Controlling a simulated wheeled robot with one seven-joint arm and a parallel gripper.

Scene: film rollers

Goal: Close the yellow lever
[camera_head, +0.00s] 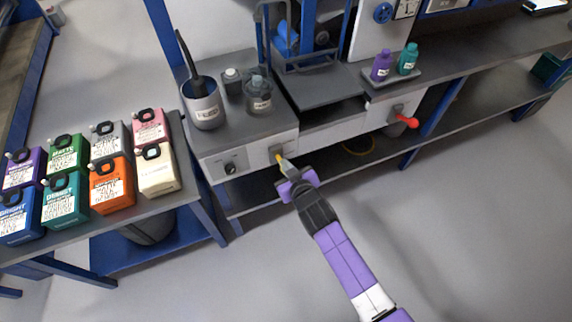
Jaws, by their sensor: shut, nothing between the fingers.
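The yellow lever (278,157) is a small yellow piece on the white front panel of the grey machine, left of its middle. My gripper (287,167) is shut and empty, with its fingertips right at the lever. I cannot tell whether they touch it. The fingers partly hide the lever, so its exact angle is hard to read. My purple and black arm comes up from the lower right of the view.
A red lever (408,121) sticks out further right on the panel. A black knob (231,168) is at left. A grey pot (203,106) and bottles stand above. Coloured canisters (110,185) fill the left table (190,205). The floor in front is clear.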

